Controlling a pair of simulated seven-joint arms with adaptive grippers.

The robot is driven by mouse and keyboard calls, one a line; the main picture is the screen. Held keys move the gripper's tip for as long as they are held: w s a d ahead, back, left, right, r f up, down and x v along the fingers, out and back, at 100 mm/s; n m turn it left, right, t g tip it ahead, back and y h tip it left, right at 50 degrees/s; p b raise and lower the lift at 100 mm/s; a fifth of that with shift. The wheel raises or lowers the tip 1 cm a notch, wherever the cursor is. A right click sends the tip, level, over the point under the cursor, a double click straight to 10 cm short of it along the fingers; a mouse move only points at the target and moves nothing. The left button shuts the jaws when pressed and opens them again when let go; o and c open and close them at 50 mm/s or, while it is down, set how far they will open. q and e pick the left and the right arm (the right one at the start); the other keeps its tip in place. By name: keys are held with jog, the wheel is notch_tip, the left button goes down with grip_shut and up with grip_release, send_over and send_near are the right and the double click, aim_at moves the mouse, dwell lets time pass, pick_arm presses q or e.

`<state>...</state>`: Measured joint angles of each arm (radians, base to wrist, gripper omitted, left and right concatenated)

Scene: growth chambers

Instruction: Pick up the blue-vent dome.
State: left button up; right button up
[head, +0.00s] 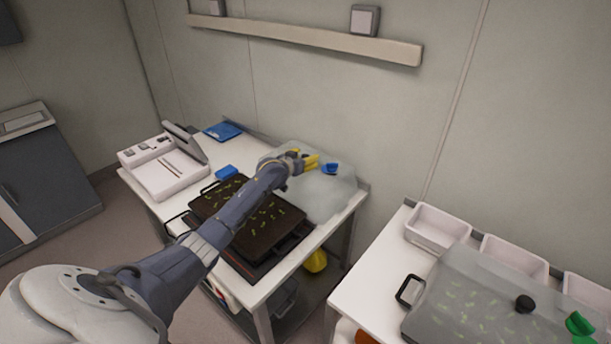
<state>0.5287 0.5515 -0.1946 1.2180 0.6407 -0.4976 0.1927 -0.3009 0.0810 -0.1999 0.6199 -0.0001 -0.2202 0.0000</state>
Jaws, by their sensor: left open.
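The blue-vent dome (335,192) is a clear, see-through cover at the back right of the left table. Its blue vent (330,168) sits on top. My left gripper (318,164) has yellow fingers and is over the dome, right beside the blue vent. Its fingers are apart, and whether they touch the vent cannot be told. My left forearm crosses above a dark seedling tray and hides part of the tray and of the dome's left side. My right gripper is not in view.
The dark seedling tray (270,240) lies in front of the dome. A white sealing machine (165,178), a blue block (227,172) and a blue pouch (223,131) are further left.

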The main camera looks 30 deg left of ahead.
pick_arm(q)
grip_shut()
dwell(0.5)
